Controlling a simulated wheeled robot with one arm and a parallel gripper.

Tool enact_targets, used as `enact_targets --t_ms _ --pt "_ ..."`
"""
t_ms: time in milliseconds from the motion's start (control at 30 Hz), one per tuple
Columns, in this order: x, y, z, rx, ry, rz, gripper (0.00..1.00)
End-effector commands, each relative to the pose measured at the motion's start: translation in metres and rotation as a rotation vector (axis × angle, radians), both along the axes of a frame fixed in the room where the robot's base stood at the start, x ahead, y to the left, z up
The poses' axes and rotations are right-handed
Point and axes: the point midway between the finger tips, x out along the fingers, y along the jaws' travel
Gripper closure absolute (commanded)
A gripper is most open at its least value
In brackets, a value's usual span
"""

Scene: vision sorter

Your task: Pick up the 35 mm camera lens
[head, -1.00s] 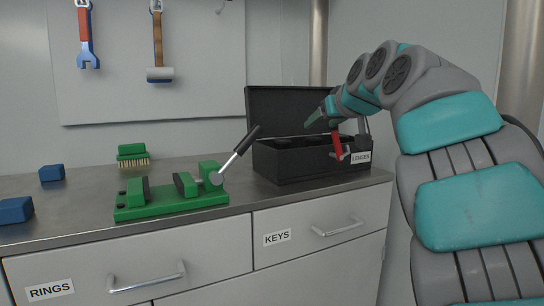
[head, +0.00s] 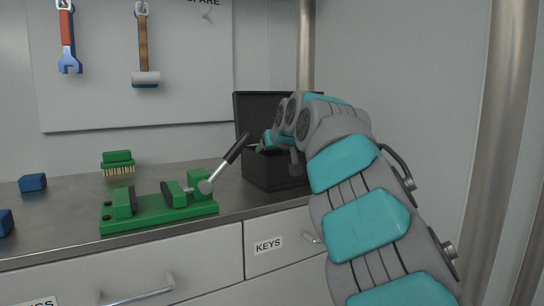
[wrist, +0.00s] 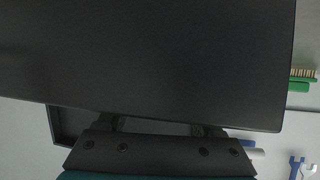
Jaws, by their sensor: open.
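The 35 mm camera lens cannot be made out in either view now. The black box (head: 262,170), with its lid (head: 262,104) raised, stands at the right end of the counter, and my arm covers its right part and most of its opening. My gripper (wrist: 158,126) is at the box. In the wrist view only the bases of its two spread fingers show. A large dark panel, which looks like part of the box, hides the fingertips. I see nothing held, though the space between the tips is hidden.
A green clamp (head: 155,210) with a raised black-handled lever (head: 238,148) stands just left of the box. A green brush (head: 117,160) and blue blocks (head: 33,183) lie farther left. A metal pipe (head: 305,45) rises behind the box. Drawers (head: 285,235) are below.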

Motion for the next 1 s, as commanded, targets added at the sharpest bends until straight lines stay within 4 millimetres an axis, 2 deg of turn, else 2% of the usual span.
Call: enact_targets --t_ms 100,300,900,1000 --pt "0.0086 0.0023 -0.0051 0.001 0.002 -0.001 0.33" --pt "0.0084 0.0029 -0.0057 0.001 0.000 0.000 0.34" --pt "0.0079 0.0030 -0.0053 0.001 0.000 0.000 1.00" --pt "0.0079 0.0030 -0.0050 0.001 0.000 0.000 1.00"
